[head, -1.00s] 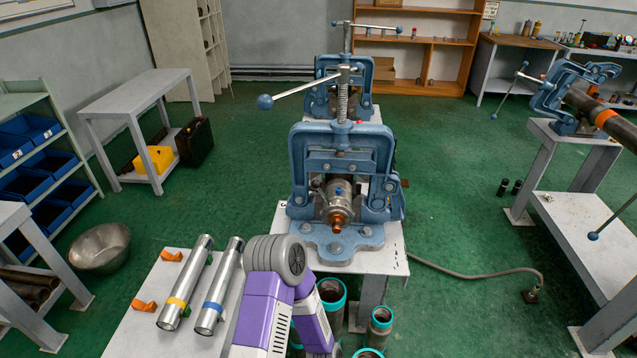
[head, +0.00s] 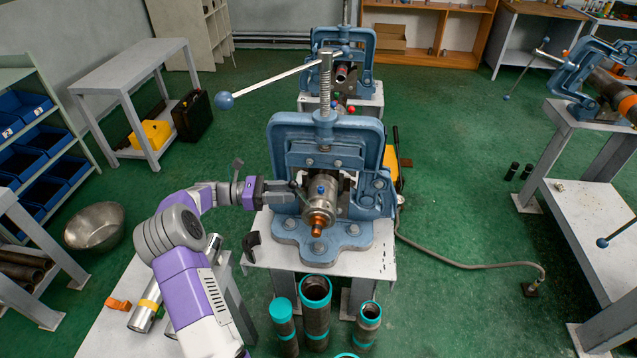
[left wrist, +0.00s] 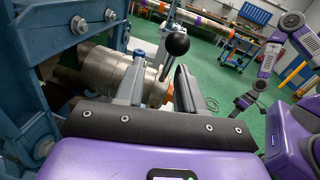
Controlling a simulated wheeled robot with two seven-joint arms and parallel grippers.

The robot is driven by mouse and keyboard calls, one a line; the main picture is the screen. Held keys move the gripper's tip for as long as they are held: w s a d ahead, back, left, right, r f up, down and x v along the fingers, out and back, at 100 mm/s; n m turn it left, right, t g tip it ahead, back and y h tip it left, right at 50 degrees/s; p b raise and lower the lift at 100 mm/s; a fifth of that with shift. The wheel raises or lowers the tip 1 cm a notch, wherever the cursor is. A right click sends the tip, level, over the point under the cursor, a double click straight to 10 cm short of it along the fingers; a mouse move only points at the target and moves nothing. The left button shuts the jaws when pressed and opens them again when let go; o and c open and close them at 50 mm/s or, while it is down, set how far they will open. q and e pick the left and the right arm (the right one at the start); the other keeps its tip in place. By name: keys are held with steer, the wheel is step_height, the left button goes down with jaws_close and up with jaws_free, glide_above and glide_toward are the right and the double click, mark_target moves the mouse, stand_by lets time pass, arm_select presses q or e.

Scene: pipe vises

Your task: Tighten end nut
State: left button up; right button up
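A steel cylinder (head: 320,200) is held in the blue vise (head: 290,135), its near end toward me. An orange-copper end piece, apparently the end nut (head: 317,229), sits at that end; a bit of its orange shows in the left wrist view (left wrist: 169,95). My left gripper (head: 289,190) is at the left side of the cylinder. In the left wrist view its fingers (left wrist: 158,88) are apart, and a lever with a black ball knob (left wrist: 176,41) shows between them, before the cylinder (left wrist: 120,78). I see no clear grip. My right arm's end (left wrist: 244,101) shows small at the right.
The vise's long handle with a blue ball (head: 225,100) reaches left above my left arm. Teal-rimmed pipes (head: 316,310) stand in front of the vise. A second vise (head: 325,45) stands behind. A hose (head: 460,270) lies on the floor at right.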

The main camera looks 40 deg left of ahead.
mark_target(309, 207)
arm_select(q)
steer(key=shift+s+d+r+b+x, duration=0.1)
steer(key=shift+s+b+x, duration=0.1)
steer(key=shift+x, duration=0.85)
steer(key=shift+s+d+r+b+x, duration=0.1)
steer(key=shift+d+b+x, duration=0.1)
steer(key=shift+x, duration=0.8)
steer(key=shift+s+d+r+b+x, duration=0.1)
steer(key=shift+s+b+x, duration=0.1)
steer(key=shift+x, duration=0.85)
jaws_close()
